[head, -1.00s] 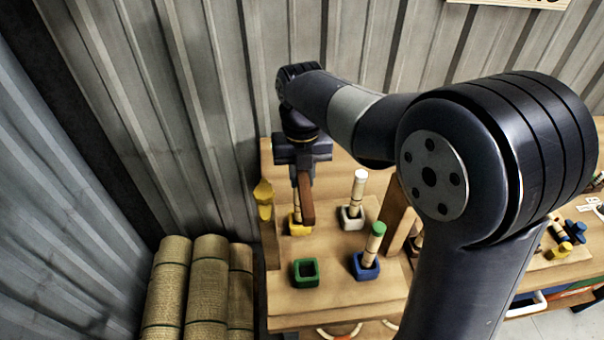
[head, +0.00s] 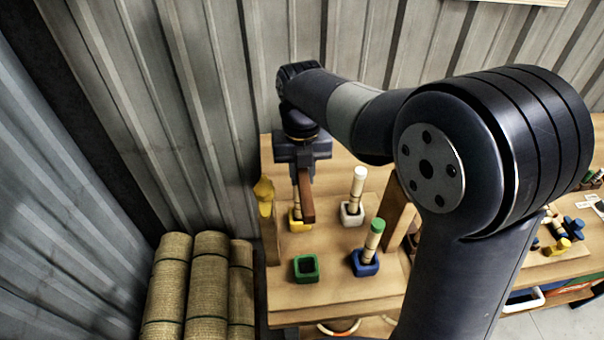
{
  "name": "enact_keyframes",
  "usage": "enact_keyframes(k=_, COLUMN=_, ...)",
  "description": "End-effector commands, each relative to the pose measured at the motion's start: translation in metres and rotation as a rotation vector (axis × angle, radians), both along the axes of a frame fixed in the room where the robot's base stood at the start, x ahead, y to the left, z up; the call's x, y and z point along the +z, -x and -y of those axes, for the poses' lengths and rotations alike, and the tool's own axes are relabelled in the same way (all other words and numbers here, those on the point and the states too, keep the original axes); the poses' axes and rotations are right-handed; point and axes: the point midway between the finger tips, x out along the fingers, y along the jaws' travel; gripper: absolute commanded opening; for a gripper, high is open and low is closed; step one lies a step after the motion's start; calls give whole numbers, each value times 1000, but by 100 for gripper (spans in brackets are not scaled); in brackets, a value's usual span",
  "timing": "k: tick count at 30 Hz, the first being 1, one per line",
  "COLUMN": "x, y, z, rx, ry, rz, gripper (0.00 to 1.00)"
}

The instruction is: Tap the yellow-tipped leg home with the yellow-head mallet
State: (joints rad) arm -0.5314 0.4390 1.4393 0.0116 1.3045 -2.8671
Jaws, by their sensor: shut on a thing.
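My gripper (head: 302,176) points down over the back left of the workbench. It is shut on a brown bar (head: 307,204), which looks like the mallet's handle. I cannot tell whether the bar touches the leg.
A white-tipped leg (head: 357,188) stands in a white socket and a green-tipped leg (head: 373,240) in a blue one. The green socket (head: 306,268) is empty. A yellow object (head: 264,196) is at the bench's left edge. Rattan rolls (head: 208,285) stand left; a corrugated wall is behind.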

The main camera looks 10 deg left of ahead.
Motion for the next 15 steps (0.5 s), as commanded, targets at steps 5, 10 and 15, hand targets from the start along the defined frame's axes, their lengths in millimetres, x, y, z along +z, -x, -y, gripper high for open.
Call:
enact_keyframes(k=5, x=1, y=0, z=0, rx=0, ry=-2, rz=3, gripper=0)
enact_keyframes(k=10, x=6, y=-1, z=-1, rx=0, ry=-2, rz=5, gripper=0)
enact_keyframes(k=15, x=25, y=-1, z=-1, rx=0, ry=-4, rz=6, gripper=0)
